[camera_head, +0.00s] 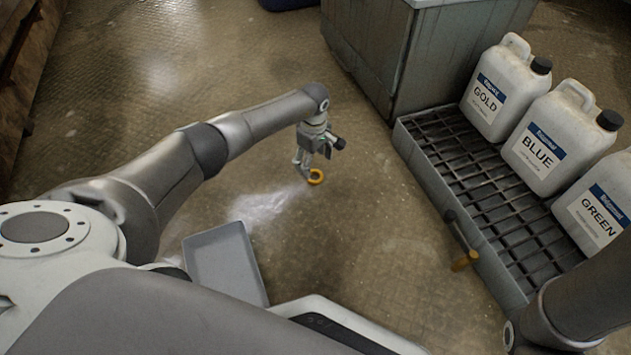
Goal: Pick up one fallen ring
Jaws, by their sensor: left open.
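A yellow-orange ring (316,177) is low at the floor in the middle of the view. My left gripper (305,168) points down right beside it, with its fingers open. The fingers partly overlap the ring's left side, and I cannot tell whether they touch it.
A grated rack (468,165) on the right bears white jugs labelled GOLD (492,92), BLUE (548,140) and GREEN (598,208). A grey cabinet (375,45) stands behind. A grey tray (222,258) lies near my base. Floor between tray and rack is clear.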

